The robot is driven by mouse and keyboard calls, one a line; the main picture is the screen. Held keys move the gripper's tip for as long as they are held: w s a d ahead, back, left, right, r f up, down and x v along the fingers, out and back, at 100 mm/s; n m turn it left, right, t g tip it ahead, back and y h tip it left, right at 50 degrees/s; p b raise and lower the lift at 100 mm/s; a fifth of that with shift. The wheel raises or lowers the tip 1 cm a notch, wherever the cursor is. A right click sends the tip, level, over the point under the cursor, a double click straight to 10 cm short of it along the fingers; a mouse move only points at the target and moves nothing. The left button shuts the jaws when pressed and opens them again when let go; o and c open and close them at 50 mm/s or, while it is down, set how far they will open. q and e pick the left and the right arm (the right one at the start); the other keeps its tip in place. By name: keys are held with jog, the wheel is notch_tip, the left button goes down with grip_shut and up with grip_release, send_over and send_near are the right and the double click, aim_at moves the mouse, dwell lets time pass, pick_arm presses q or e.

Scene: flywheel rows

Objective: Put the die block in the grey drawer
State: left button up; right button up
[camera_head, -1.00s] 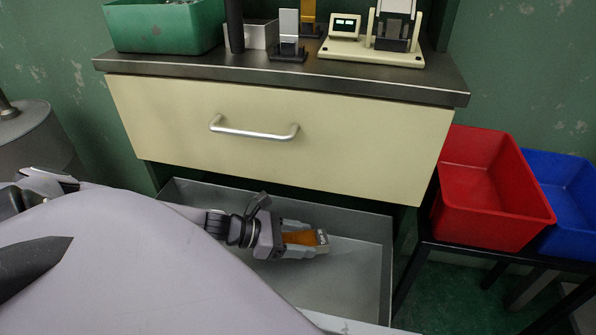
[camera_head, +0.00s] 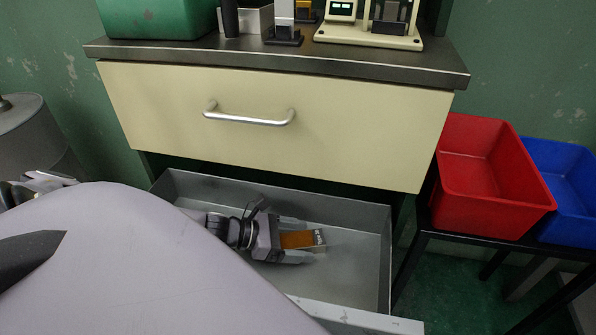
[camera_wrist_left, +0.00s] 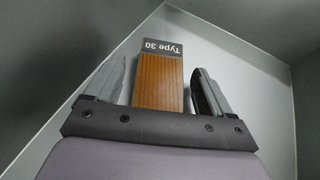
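The die block (camera_head: 297,240) has an orange-brown ribbed body and a dark label end reading "Type 30". It lies inside the open grey drawer (camera_head: 352,272), apparently on its floor. My left gripper (camera_head: 309,242) reaches down into the drawer with its fingers on either side of the block. In the left wrist view, the block (camera_wrist_left: 159,82) sits between the spread fingers of the left gripper (camera_wrist_left: 160,70), with a gap on both sides. The near part of the drawer is partly hidden by my own body. My right gripper is not in view.
A closed cream drawer (camera_head: 170,120) with a metal handle (camera_head: 248,119) is above the grey one. A green bin (camera_head: 155,18) and several devices stand on the worktop (camera_head: 270,56). A red bin (camera_head: 490,205) and a blue bin (camera_head: 570,190) stand at right.

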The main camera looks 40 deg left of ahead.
pick_arm(q)
jog(key=shift+r, duration=0.2)
jog(key=shift+s+a+r+p, duration=0.15)
jog(key=shift+s+a+p, duration=0.2)
jog(key=shift+s, duration=0.1)
jog(key=p+v, duration=0.4)
jog(key=v, duration=0.5)
jog(key=shift+s+r, duration=0.15)
jog(key=shift+s+a+r+p, duration=0.1)
jog(key=shift+s+a+p, duration=0.15)
jog(key=shift+a+p, duration=0.05)
jog(key=shift+s+a+r, duration=0.1)
jog(key=shift+s+a, duration=0.1)
jog(key=shift+s, duration=0.05)
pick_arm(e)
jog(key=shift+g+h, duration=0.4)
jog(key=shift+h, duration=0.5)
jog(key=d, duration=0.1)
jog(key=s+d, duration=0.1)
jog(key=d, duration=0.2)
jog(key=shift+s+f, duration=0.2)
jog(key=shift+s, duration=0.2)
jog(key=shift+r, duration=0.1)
